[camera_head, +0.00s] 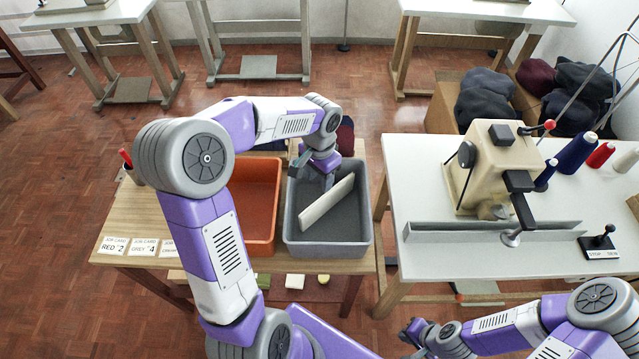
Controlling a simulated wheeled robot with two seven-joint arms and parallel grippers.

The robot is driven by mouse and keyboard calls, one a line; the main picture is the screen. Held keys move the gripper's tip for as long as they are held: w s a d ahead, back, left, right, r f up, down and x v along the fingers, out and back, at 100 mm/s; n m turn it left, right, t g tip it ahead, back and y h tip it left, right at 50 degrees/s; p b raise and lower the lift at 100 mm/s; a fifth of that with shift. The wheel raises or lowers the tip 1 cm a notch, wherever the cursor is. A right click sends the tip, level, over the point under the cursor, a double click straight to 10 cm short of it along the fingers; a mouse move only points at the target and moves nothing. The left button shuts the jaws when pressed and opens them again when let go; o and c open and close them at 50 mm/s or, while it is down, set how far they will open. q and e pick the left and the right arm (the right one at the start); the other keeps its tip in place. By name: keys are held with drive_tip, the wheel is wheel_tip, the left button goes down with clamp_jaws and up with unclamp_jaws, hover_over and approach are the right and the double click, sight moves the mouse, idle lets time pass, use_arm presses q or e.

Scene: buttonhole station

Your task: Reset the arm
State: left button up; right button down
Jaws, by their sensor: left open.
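My left arm reaches over the wooden table from the front. Its gripper (314,172) is open above the back of the grey bin (290,225), its fingers pointing down. A long cream-coloured strip (327,203) lies slanted in the grey bin, just below and in front of the left gripper. I cannot tell whether the fingers touch it. My right arm is low at the bottom right, and its gripper (410,332) is at the front, away from both tables. Its fingers are small and dark, and their opening is unclear.
An orange bin (262,200) stands left of the grey bin, partly behind my left arm. Job cards (113,246) lie at the wooden table's front left. The white table (440,262) at right carries a sewing machine (495,170), thread cones (577,152) and a small switch box (600,243).

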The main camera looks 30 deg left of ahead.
use_arm(q)
drive_tip(key=shift+r, duration=0.55)
